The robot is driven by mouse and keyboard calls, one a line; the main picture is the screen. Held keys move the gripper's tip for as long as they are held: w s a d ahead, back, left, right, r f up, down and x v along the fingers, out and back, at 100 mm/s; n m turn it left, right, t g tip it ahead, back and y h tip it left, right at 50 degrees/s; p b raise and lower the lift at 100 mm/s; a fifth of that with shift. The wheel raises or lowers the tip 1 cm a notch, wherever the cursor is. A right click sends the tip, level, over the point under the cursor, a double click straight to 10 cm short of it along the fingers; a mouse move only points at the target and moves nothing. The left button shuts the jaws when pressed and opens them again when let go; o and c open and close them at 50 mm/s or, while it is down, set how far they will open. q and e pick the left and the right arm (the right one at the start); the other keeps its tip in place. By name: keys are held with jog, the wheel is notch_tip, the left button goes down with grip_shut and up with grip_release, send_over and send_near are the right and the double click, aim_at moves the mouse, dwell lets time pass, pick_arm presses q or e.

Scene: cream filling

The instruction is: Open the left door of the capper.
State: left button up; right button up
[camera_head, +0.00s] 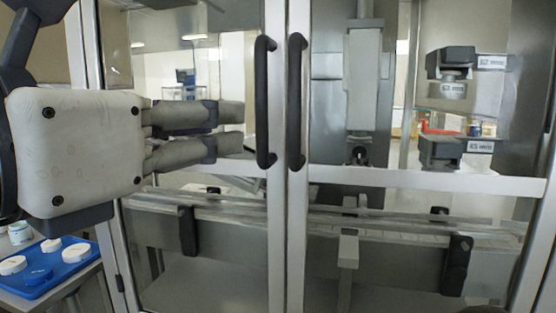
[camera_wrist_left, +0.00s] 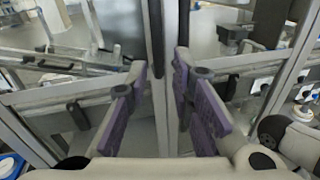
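The capper's left glass door (camera_head: 200,170) and right glass door (camera_head: 420,180) are shut, their white frames meeting at the middle. The left door has a vertical black handle (camera_head: 264,100); the right door's matching handle (camera_head: 296,100) is beside it. My left gripper (camera_head: 240,130) points right, its fingertips just left of the left handle in the head view, with a small gap in the picture. The left wrist view shows its purple-padded fingers (camera_wrist_left: 160,72) spread apart, with the door frames and a dark handle (camera_wrist_left: 156,40) seen between them. It holds nothing. My right gripper is not in view.
A blue tray (camera_head: 75,262) with white round lids (camera_head: 12,265) sits on a side table at the lower left. Behind the glass are a conveyor (camera_head: 390,232) and capping machinery (camera_head: 362,80). The space before the right door looks clear.

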aim_at(258, 99)
pick_arm(q)
jog(key=shift+n+t, duration=0.4)
jog(key=x, duration=0.3)
jog(key=r+x, duration=0.1)
jog(key=x, duration=0.3)
jog(key=r+x, duration=0.1)
jog(key=x, duration=0.2)
jog(key=shift+w+r+b, duration=0.1)
jog(key=shift+w+b, duration=0.25)
grip_shut()
